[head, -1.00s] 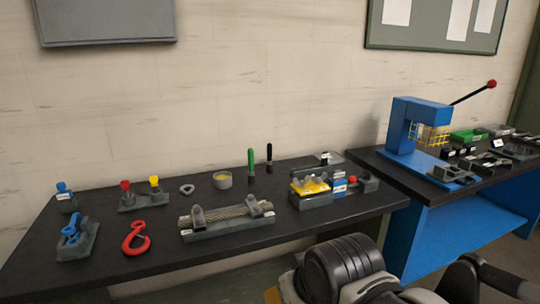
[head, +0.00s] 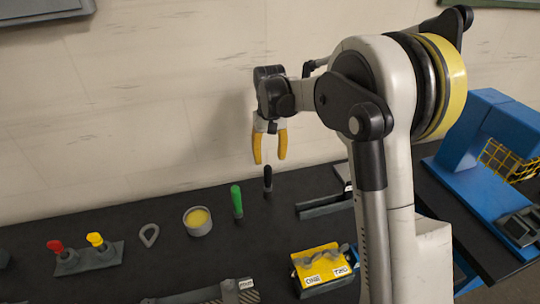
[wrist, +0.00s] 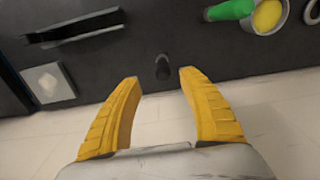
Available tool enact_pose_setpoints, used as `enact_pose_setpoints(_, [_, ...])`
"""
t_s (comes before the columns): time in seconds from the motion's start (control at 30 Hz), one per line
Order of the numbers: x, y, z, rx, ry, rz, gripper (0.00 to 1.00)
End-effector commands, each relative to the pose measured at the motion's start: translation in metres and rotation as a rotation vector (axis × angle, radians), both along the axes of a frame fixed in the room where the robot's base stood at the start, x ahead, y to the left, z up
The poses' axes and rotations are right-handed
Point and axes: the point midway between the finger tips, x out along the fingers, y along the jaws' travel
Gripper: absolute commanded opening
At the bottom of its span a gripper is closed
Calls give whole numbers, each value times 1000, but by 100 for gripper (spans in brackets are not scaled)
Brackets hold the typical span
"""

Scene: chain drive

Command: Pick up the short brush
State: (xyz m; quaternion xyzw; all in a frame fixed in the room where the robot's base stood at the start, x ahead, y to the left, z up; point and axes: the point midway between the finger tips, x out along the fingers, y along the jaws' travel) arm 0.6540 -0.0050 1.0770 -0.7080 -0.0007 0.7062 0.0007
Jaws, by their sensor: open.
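Two slim handles stand upright on the dark bench (head: 120,215): a green-handled one (head: 237,201) and a black one (head: 267,179), which looks the shorter and is likely the short brush. My gripper (head: 269,160) is open and empty, fingers pointing down, just above the black one. In the wrist view, the black brush (wrist: 162,66) shows nearly end-on between the yellow fingertips (wrist: 160,78), apart from both. The green handle (wrist: 230,10) is at the top edge there.
A grey cup with yellow contents (head: 198,221) stands left of the green handle. A yellow-topped block (head: 322,265) is nearer the front. A blue press (head: 480,150) is at right. The wall (head: 150,110) rises close behind the brushes.

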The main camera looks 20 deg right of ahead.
Motion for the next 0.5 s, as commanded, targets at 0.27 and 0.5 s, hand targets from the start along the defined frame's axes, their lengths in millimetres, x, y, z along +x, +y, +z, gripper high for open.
enact_pose_setpoints(0.27, [3, 0, -33, 0, 9, 0, 49])
enact_pose_setpoints(0.5, [4, 1, -63, 0, 8, 0, 49])
